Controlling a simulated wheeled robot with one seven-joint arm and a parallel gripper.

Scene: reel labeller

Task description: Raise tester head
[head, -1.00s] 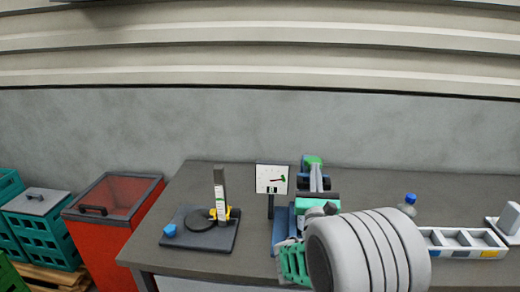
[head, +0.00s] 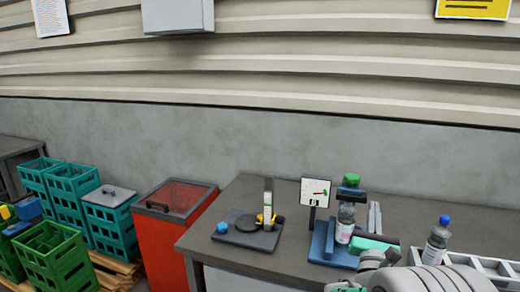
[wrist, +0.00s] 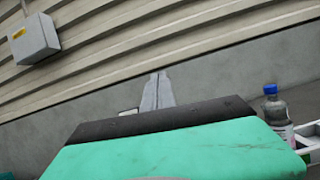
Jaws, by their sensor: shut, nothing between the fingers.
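The tester (head: 322,240) has a blue base, a dial gauge (head: 315,191) on a dark post and a dark head (head: 351,195) with a green knob (head: 351,180) on top. A clear bottle with a red-and-white label (head: 344,224) stands upright under the head; I cannot tell whether the head touches it. My gripper (head: 374,216) has a teal body and grey fingers, which are together and empty. In the head view it is just right of the bottle and lower than the head.
A blue-capped bottle (head: 437,240) stands right of my gripper near a white compartment tray (head: 500,267). A labelling stand (head: 246,238) with a blue knob is on the bench (head: 225,265) at left. A red bin (head: 172,225) and teal crates (head: 110,227) stand beyond it.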

